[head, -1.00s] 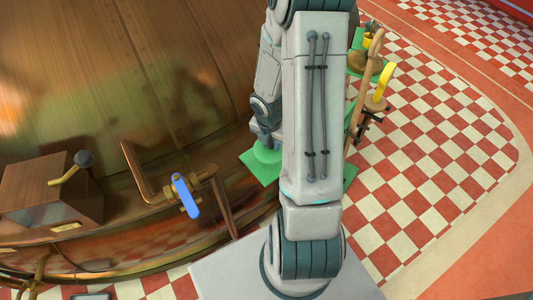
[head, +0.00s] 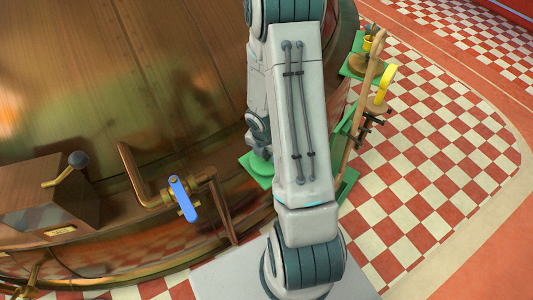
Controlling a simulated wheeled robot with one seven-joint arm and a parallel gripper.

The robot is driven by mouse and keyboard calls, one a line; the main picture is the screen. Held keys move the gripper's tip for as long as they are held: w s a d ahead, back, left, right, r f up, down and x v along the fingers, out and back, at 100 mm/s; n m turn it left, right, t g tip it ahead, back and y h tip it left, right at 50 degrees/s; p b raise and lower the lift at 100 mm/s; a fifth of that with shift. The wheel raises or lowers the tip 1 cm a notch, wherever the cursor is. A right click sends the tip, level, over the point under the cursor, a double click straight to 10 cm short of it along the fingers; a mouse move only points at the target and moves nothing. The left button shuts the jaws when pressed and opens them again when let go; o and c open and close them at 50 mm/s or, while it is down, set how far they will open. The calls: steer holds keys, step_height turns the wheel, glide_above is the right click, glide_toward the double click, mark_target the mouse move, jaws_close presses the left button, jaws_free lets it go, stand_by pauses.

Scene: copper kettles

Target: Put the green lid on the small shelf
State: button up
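A round green lid (head: 261,165) shows low beside the copper kettle, over a flat green board. The end of my arm with my gripper (head: 260,146) is just above the lid, partly behind my own forearm. The fingers are too small and hidden to tell whether they are open or shut, or touching the lid. I cannot tell for sure whether this is the small shelf of the task.
The large copper kettle (head: 120,75) fills the left. A bent pipe with a blue valve handle (head: 184,199) and a lever box (head: 45,195) stand out from it. A green board (head: 352,73) with a small pot is behind the post (head: 366,85). The checkered floor (head: 440,170) at right is clear.

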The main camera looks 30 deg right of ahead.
steer(key=shift+r, duration=0.15)
steer(key=s+a+r+m+h+p, duration=0.1)
steer(key=s+a+r+m+p, duration=0.15)
steer(key=r+m, duration=0.65)
steer(key=s+a+r+m+p, duration=0.2)
steer(key=r+m+p, duration=0.1)
steer(key=r, duration=1.2)
steer(key=s+a+r+m+t+y, duration=0.1)
steer(key=s+a+r+m+y, duration=0.1)
steer(key=s+a+r+m, duration=0.5)
steer(key=shift+s+a+r+m+t, duration=0.35)
steer(key=shift+r+m, duration=0.45)
steer(key=shift+m, duration=2.1)
steer(key=shift+w, duration=0.15)
